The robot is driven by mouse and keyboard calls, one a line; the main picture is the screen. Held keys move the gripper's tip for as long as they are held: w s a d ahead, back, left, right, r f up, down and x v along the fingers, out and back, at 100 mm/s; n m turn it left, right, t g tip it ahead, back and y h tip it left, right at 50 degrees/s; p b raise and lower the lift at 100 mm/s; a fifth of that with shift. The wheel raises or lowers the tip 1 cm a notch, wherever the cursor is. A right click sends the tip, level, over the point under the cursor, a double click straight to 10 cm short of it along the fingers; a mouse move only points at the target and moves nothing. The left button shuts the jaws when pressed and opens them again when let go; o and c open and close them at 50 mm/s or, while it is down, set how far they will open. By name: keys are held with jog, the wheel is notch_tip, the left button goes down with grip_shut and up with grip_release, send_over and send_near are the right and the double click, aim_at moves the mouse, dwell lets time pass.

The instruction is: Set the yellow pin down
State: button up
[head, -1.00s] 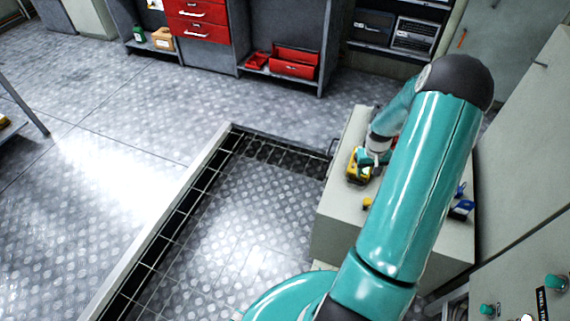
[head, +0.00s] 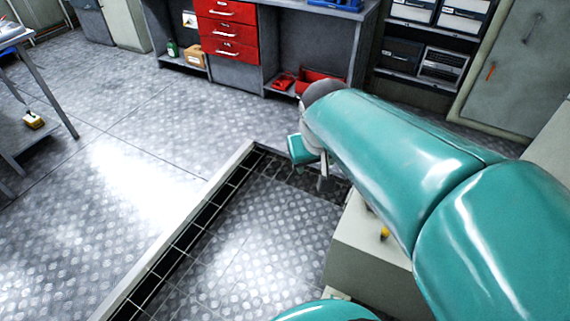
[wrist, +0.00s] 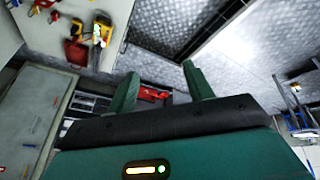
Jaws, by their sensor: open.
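A small yellow piece (head: 384,233) stands on the light cabinet top, near its front edge, partly beside my arm in the head view. It may be the yellow pin, but it is too small to be sure. My gripper (wrist: 160,88) is open in the wrist view, its two teal fingers apart with nothing between them. It is away from the cabinet top, off its far left side. In the wrist view a yellow tool (wrist: 102,30) with a red part lies near the cabinet top's edge. My arm hides most of the cabinet top in the head view.
The light cabinet (head: 370,262) stands at the right. Several small red and blue things lie on its top in the wrist view. A workbench with red drawers (head: 228,30) stands at the back.

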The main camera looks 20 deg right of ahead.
jog(key=s+a+r+n+t+y, duration=0.1)
jog(key=s+a+r, duration=0.1)
jog(key=s+a, duration=0.5)
jog(key=shift+s+a+r+t+y, duration=0.15)
jog(key=shift+s+r+t+y, duration=0.15)
jog(key=shift+y, duration=0.1)
jog(key=c, duration=0.3)
jog(key=shift+w, duration=0.1)
